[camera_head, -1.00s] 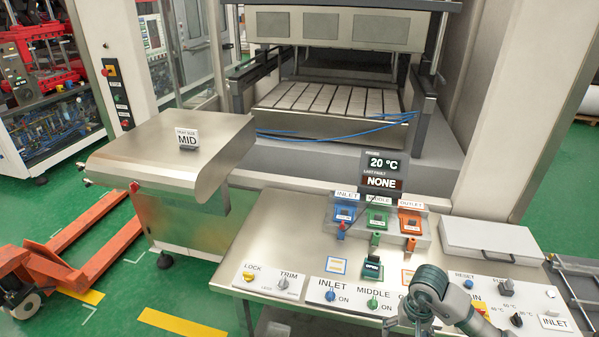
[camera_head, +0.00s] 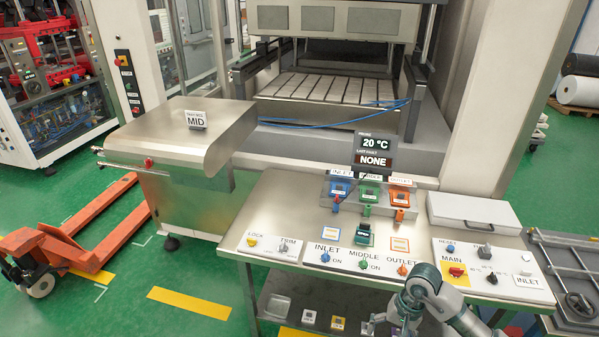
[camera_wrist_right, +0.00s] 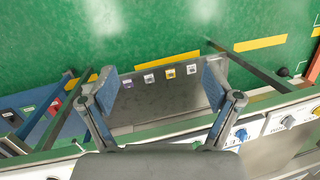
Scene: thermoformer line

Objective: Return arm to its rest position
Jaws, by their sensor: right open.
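My right arm (camera_head: 452,312) comes in at the lower right of the head view. It is bent in front of the control table's (camera_head: 290,205) front edge. My right gripper (camera_wrist_right: 160,84) shows in the wrist view with its two fingers wide apart and nothing between them. Below it in that view are the table's lower shelf (camera_wrist_right: 165,105) and the green floor. In the head view the right gripper (camera_head: 378,322) is small at the bottom edge, beside the shelf. My left gripper is not in view.
The table's front edge bears a MAIN switch panel (camera_head: 492,272) and an INLET, MIDDLE and OUTLET knob panel (camera_head: 345,262), close to my right arm. A white closed case (camera_head: 472,212) lies at the right. A wheeled frame (camera_head: 575,265) stands beyond. An orange pallet truck (camera_head: 60,250) stands left.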

